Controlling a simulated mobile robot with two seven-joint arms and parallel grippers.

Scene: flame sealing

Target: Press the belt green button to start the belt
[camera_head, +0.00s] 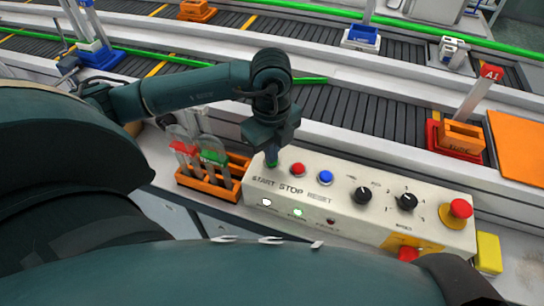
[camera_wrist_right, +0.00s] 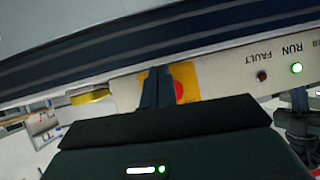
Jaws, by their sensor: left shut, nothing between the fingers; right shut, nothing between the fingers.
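The white control panel (camera_head: 340,206) shows in the head view with START, STOP and RESET labels. The green start button (camera_head: 271,164) is mostly hidden under my left gripper (camera_head: 270,155), which points down over it, shut and empty. I cannot tell whether the fingertips press it or just touch it. The red stop button (camera_head: 297,170) and blue reset button (camera_head: 326,177) are beside it. A lamp (camera_head: 298,212) glows green; the right wrist view shows the lit RUN lamp (camera_wrist_right: 297,68). My right gripper (camera_wrist_right: 157,88) is shut and empty in that view.
A red emergency stop knob (camera_head: 460,209) and two black dials stand on the panel's right part. An orange rack (camera_head: 184,180) with tubes is left of the panel. The belt (camera_head: 345,108) with its rails runs behind, with an orange holder (camera_head: 460,135) on the right.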

